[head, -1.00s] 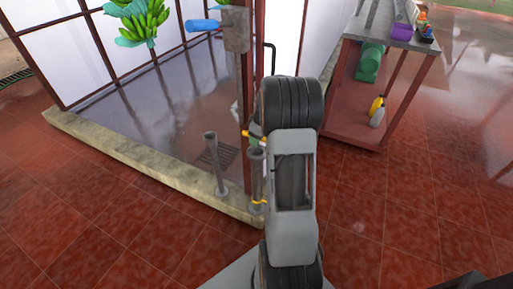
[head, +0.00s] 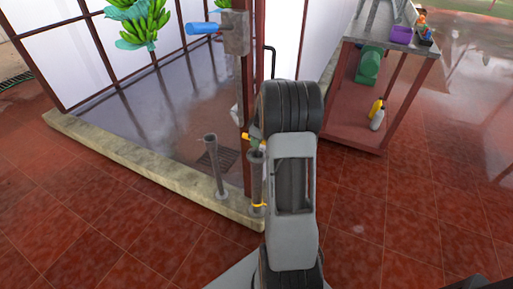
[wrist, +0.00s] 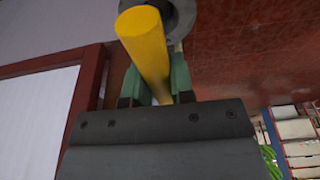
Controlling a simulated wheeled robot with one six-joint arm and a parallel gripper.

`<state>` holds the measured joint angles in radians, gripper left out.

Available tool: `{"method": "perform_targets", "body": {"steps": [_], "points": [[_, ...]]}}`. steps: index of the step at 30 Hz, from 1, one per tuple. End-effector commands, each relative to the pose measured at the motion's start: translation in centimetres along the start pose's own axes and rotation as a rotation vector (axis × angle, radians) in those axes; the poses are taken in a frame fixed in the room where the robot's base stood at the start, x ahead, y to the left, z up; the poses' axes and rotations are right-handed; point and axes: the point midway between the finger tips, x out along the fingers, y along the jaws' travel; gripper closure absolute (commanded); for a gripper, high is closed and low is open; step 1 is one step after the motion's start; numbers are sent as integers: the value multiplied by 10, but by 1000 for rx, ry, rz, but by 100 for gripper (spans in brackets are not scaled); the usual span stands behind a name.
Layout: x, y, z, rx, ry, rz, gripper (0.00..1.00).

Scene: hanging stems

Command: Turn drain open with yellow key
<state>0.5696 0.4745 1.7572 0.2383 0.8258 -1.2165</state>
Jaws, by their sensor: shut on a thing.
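The yellow key (wrist: 146,45) is a thick yellow bar held between the green fingertips of my gripper (wrist: 158,88) in the wrist view. Its far end lies in front of a round grey pipe top (wrist: 183,14). In the head view the key (head: 247,136) shows as a small yellow piece at the top of the right grey standpipe (head: 257,178), which has a yellow band low down. My gripper (head: 256,144) is there too, mostly hidden by my arm. I cannot tell how the key sits on the pipe.
A floor grate (head: 229,157) lies behind. A red-brown post (head: 246,165) is close to my gripper. A shelved table (head: 392,36) stands right; red tiles around are open.

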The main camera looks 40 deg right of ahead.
Motion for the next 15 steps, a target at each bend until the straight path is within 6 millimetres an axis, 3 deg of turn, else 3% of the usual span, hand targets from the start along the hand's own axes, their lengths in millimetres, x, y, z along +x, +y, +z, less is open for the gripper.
{"method": "perform_targets", "body": {"steps": [6,15], "points": [[0,0,0,1,1,1,100],[-2,0,-1,266,0,55,100]]}}
